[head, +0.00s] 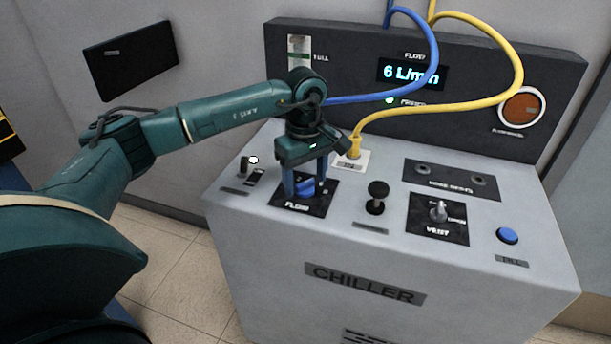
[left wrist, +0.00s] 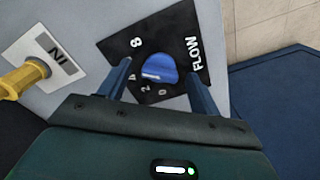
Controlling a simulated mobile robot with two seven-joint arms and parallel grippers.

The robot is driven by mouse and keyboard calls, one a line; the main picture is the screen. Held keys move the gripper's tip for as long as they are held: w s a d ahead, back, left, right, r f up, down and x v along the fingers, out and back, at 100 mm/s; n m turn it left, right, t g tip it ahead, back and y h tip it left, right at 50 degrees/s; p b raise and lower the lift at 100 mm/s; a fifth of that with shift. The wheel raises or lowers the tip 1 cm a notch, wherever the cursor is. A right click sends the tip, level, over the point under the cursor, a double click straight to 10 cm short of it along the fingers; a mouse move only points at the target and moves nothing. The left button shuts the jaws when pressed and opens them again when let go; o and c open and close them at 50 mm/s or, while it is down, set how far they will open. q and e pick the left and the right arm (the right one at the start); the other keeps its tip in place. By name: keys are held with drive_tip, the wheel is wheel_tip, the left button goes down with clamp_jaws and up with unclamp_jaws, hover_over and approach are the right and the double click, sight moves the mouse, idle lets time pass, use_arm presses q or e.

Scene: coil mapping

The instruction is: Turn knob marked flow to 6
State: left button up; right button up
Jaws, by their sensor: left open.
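The blue flow knob (head: 311,187) sits on a black plate marked FLOW (head: 290,207) on the chiller's top. In the left wrist view the knob (left wrist: 160,66) shows between the fingers, with the numbers 8, 2 and 0 readable around it. My left gripper (head: 306,186) is over the knob with its fingers on either side. It is open; in the left wrist view the gripper (left wrist: 158,80) shows gaps beside the knob. The display (head: 411,74) reads 6 L/min. My right gripper is not in view.
A yellow hose (head: 519,70) plugs in just behind the knob, and a blue hose (head: 420,85) runs above. A black knob (head: 376,197), the VENT valve (head: 438,211) and a blue fill button (head: 507,236) stand to the right. A small switch (head: 254,176) is left.

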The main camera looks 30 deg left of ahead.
sight(306, 182)
use_arm(q)
drive_tip(key=shift+r, duration=0.1)
wheel_tip(306, 182, up, 13)
idle(0.5)
idle(0.3)
